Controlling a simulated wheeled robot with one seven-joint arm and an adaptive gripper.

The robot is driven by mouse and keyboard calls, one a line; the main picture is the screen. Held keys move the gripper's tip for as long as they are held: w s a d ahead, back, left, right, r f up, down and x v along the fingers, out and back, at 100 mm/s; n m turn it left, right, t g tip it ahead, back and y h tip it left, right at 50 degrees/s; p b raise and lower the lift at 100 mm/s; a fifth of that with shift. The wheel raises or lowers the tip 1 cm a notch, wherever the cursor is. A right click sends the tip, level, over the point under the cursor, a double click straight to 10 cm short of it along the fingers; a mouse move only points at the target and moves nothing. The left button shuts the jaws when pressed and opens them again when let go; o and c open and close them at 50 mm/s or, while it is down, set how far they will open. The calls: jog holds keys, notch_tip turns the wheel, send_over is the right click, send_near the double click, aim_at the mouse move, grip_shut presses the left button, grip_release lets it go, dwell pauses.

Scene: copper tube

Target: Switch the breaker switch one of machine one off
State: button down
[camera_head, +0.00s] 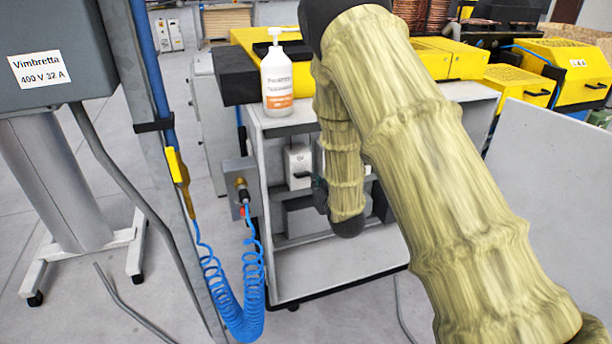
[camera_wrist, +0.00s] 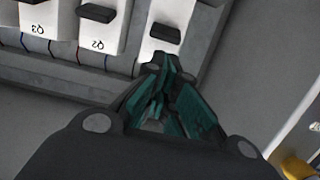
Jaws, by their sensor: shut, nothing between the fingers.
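In the wrist view a row of white breakers with black levers runs along the top, upside down. One is labelled Q3 (camera_wrist: 38,20) and the one beside it Q2 (camera_wrist: 92,35). The rightmost breaker (camera_wrist: 166,14) has a black lever (camera_wrist: 166,33); its label is hidden behind my fingers. My gripper (camera_wrist: 165,66) is shut and empty, its teal fingertips just below that breaker in the picture. I cannot tell whether they touch it. In the head view a white breaker (camera_head: 298,157) with a black lever shows left of my forearm, which hides most of my gripper.
A white pump bottle (camera_head: 277,80) stands on the grey cabinet (camera_head: 300,120). A blue coiled hose (camera_head: 240,310) hangs in front at the left, by a metal post (camera_head: 165,190). A grey box labelled Vimbretta (camera_head: 90,35) is at the upper left. A pale panel (camera_head: 550,170) stands at the right.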

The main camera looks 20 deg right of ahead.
jog(key=shift+t, duration=0.5)
jog(key=w+r, duration=0.1)
jog(key=r, duration=0.1)
jog(key=w+r, duration=0.1)
jog(key=r, duration=0.1)
jog(key=shift+w, duration=0.1)
jog(key=shift+w+f, duration=0.1)
jog(key=p, duration=0.1)
send_over(305, 174)
jog(key=shift+f, duration=0.45)
jog(key=shift+w+f, duration=0.15)
jog(key=shift+w, duration=0.25)
jog(key=shift+s+f, duration=0.5)
jog(key=shift+f, duration=0.4)
jog(key=shift+s+f, duration=0.45)
jog(key=shift+f, duration=0.4)
jog(key=shift+f, duration=0.1)
